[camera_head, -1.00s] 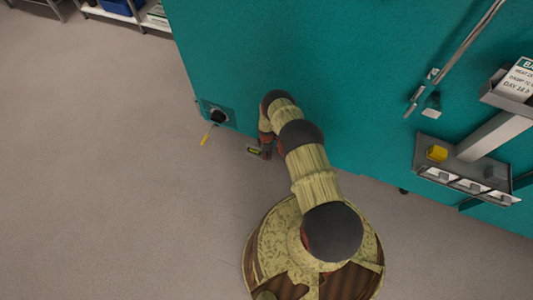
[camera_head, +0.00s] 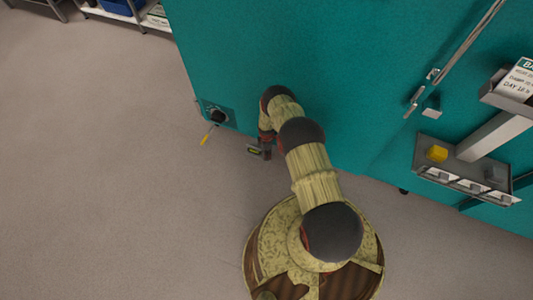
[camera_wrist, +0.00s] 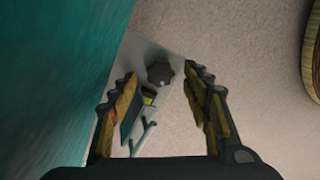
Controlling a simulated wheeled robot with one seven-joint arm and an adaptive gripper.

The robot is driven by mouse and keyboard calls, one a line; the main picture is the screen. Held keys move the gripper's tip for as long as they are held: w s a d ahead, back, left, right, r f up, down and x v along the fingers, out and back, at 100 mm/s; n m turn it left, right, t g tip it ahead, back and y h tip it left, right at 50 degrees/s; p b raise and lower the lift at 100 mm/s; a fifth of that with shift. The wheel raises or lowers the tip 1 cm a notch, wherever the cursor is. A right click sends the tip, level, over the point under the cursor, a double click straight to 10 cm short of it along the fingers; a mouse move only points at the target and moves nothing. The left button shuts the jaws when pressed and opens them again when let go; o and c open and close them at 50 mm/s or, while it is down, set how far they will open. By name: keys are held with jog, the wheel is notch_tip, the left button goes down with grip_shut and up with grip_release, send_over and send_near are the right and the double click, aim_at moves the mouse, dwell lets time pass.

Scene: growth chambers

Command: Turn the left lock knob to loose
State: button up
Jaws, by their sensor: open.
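A dark, lobed knob (camera_wrist: 160,73) sits on a grey plate (camera_wrist: 142,52) beside the teal wall in the wrist view. It looks like the lock knob. My gripper (camera_wrist: 160,82) is open, with one finger on each side of the knob's line of sight. I cannot tell how far the fingertips are from it, and no contact shows. A dark part with a yellow-green mark (camera_wrist: 149,99) and a pale forked bracket lie nearer, between the fingers.
The teal chamber (camera_head: 330,70) fills the upper part of the head view. A black round fitting (camera_head: 217,116) with a yellow tag (camera_head: 207,136) is at its left corner. A control panel arm (camera_head: 490,135) projects at right. Bare floor (camera_head: 110,180) lies open at left.

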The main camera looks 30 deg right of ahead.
notch_tip(320, 180, up, 10)
jog(key=shift+r, duration=0.25)
dwell(0.3)
jog(key=shift+c, duration=0.2)
